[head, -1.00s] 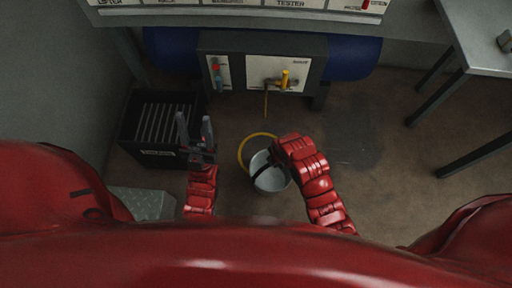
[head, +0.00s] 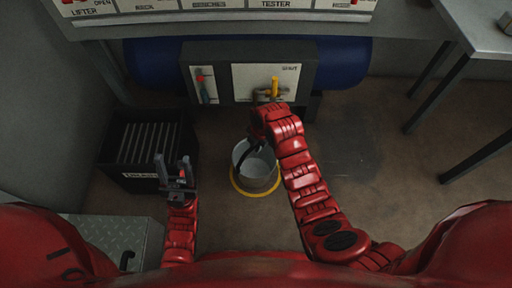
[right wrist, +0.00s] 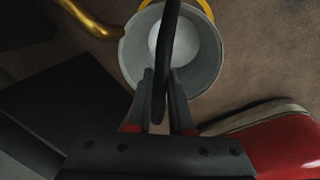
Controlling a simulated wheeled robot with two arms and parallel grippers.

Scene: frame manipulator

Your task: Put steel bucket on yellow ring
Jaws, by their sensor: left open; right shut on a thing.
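The steel bucket (head: 262,172) is grey and open at the top, with a dark handle. In the head view its lower end lies over the yellow ring (head: 240,188) on the floor, whose near edge shows around it. I cannot tell whether the bucket touches the floor. My right gripper (head: 251,148) is shut on the handle above the bucket. In the right wrist view the handle (right wrist: 172,40) runs between the fingers, over the bucket (right wrist: 205,70), and part of the ring (right wrist: 206,9) shows behind. My left gripper (head: 174,164) is open and empty, left of the bucket.
A cabinet with a yellow-handled tap (head: 274,90) stands just behind the bucket. A black slotted crate (head: 120,165) stands at the left, near my left gripper. A metal table (head: 480,35) is at the right. The floor (head: 380,170) right of my right arm is clear.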

